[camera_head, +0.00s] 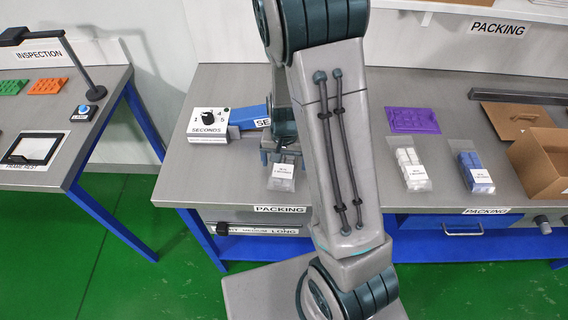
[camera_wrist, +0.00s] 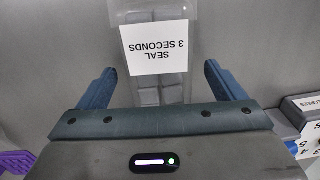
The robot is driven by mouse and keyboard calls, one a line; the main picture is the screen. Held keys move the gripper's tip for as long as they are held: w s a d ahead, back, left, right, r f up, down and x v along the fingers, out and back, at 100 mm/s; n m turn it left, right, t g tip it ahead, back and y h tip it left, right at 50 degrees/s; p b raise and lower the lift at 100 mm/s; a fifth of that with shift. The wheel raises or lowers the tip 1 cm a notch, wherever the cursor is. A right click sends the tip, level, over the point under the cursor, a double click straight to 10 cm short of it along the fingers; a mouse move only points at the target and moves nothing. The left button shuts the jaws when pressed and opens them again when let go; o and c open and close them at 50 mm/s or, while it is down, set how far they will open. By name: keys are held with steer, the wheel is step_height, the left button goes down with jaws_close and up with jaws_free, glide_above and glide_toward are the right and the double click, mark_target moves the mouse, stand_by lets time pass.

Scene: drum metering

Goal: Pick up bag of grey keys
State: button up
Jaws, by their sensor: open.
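The bag of grey keys (camera_head: 282,178) lies on the packing table near its front edge, left of my arm. It is a clear bag with a white label. In the wrist view the bag (camera_wrist: 148,92) shows grey keys through the plastic and a label reading "SEAL 3 SECONDS". My gripper (camera_wrist: 160,88) is open, one finger on each side of the bag, with gaps between the fingers and the bag. In the head view my gripper (camera_head: 280,157) is just behind the bag, partly hidden by my arm. I cannot tell its exact height.
A sealer with a SECONDS dial (camera_head: 208,124) stands behind-left of the bag. To the right lie a bag of white keys (camera_head: 411,168), a bag of blue keys (camera_head: 473,170), a purple panel (camera_head: 412,120) and an open cardboard box (camera_head: 545,165). Bare table separates them from my arm.

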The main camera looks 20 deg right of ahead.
steer(key=shift+f, duration=0.3)
steer(key=shift+c, duration=0.3)
steer(key=c, duration=1.1)
steer(key=shift+c, duration=0.2)
steer(key=shift+r, duration=0.2)
